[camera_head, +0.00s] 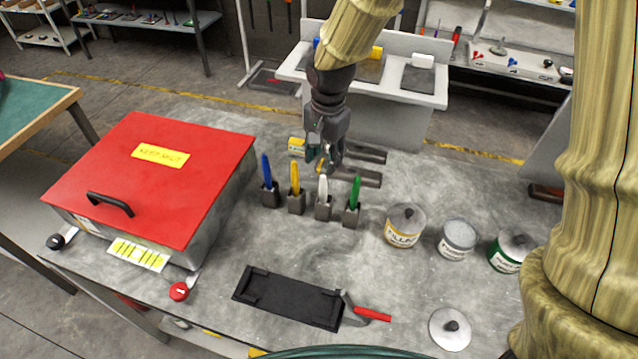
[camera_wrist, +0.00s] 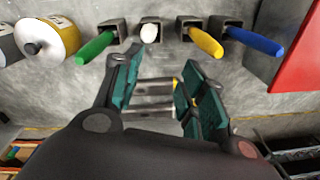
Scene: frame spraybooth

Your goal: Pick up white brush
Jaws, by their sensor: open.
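The white brush (camera_head: 323,187) stands upright in a small dark holder on the grey table, between the yellow brush (camera_head: 295,178) and the green brush (camera_head: 355,190). In the wrist view the end of the white brush's handle (camera_wrist: 149,33) shows near the top, just beyond my fingertips and left of the gap's middle. My gripper (camera_head: 325,160) is open and empty, just behind and above the white brush. In the wrist view its two teal-padded fingers (camera_wrist: 160,75) are spread apart. I cannot tell whether a finger touches the brush.
A blue brush (camera_head: 267,172) stands left of the yellow one. A red-lidded box (camera_head: 150,175) fills the table's left. Cans, including the filler can (camera_head: 404,227), stand at the right. A black tray (camera_head: 288,300) lies in front. Bare table lies between the brushes and the tray.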

